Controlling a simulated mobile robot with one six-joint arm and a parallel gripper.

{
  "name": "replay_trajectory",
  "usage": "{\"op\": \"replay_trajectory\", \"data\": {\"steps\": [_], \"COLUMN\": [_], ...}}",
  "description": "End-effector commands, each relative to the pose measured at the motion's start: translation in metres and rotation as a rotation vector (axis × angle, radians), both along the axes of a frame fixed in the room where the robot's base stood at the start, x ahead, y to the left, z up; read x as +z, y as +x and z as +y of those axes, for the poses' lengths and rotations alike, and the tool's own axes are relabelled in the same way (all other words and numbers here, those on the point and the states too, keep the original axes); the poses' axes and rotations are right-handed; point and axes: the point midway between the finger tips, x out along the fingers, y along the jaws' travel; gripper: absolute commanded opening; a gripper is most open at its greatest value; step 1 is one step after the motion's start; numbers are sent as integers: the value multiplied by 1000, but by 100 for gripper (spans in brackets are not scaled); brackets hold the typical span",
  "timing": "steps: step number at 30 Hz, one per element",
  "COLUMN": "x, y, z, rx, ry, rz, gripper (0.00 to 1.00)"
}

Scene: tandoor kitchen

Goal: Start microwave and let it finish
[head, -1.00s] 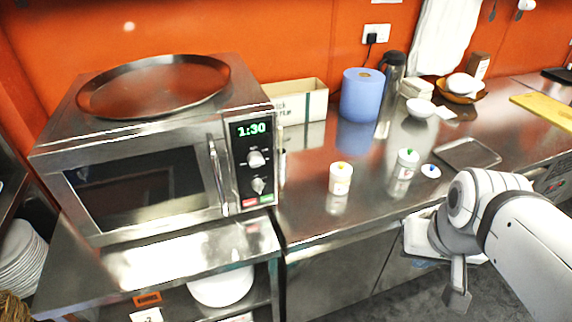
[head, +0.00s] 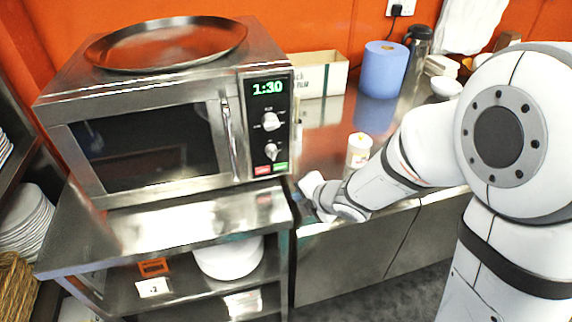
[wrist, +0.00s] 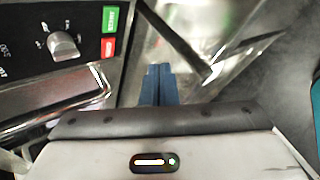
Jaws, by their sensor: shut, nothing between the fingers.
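The microwave (head: 150,140) stands on a steel shelf unit at the left, door shut. Its display (head: 267,88) reads 1:30 in green. Two knobs sit below the display, one of them near in the wrist view (wrist: 62,45). At the panel's bottom are a red button (head: 262,170) and a green button (head: 280,166); the red (wrist: 108,47) and green (wrist: 110,18) buttons also show in the wrist view. My gripper (wrist: 158,72) is shut and empty, beside the buttons and apart from them. In the head view its fingers are not clear, near the microwave's lower right corner.
A large round pan (head: 165,45) lies on the microwave. On the counter to the right stand a white cup (head: 358,150), a blue paper roll (head: 384,68) and a film box (head: 322,76). My arm hides part of the counter. A white bowl (head: 228,260) sits on the shelf below.

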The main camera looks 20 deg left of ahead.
Motion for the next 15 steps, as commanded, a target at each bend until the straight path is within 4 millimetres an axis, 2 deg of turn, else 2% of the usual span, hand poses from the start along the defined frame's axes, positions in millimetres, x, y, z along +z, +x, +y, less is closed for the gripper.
{"op": "replay_trajectory", "data": {"steps": [3, 15], "x": [-6, -4], "y": [-5, -2], "z": [9, 10], "rx": [58, 58], "ry": [0, 1], "rz": [-14, -16], "gripper": [0, 0]}}
